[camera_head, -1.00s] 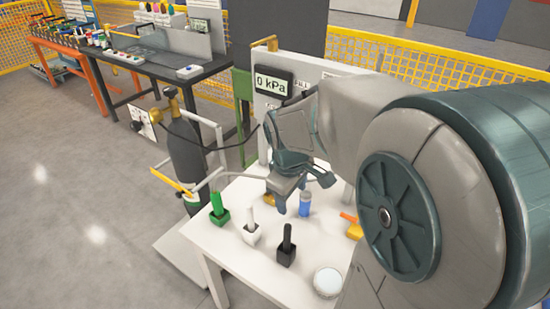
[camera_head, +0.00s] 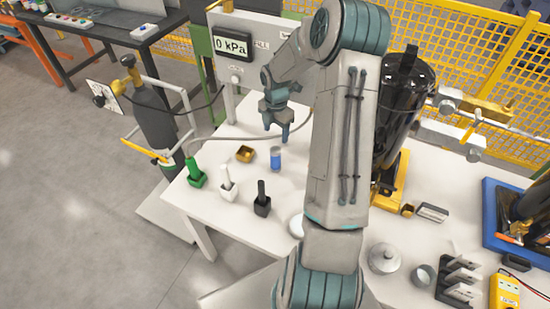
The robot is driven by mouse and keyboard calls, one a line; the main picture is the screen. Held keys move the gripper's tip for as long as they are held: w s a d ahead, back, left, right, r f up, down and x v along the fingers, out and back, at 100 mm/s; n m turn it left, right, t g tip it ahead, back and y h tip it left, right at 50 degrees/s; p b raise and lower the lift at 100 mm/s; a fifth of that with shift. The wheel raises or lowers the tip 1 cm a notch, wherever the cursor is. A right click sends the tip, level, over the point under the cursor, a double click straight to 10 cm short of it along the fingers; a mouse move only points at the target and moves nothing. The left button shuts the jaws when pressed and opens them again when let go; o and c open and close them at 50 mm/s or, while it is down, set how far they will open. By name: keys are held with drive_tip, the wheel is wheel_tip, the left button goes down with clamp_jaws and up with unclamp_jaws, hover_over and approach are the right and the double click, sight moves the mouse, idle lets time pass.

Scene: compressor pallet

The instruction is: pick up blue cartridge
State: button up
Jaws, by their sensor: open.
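The blue cartridge (camera_head: 275,158) stands upright on the white table (camera_head: 222,232), with a pale top and blue body. My gripper (camera_head: 276,136) points down, just behind and above the cartridge in the picture. Its two fingers are apart with nothing seen between them. The cartridge shows whole below the fingertips, and I cannot tell the exact gap between them.
A black tank (camera_head: 403,105) stands right of my arm. A hose (camera_head: 215,137) runs behind.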

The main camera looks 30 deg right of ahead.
sight(276, 156)
wheel_tip(276, 156, down, 14)
drive_tip(key=b, duration=1.1)
drive_tip(key=shift+r, duration=0.15)
drive_tip(key=shift+c, duration=0.3)
drive_tip(key=shift+r, duration=0.1)
drive_tip(key=c, duration=1.1)
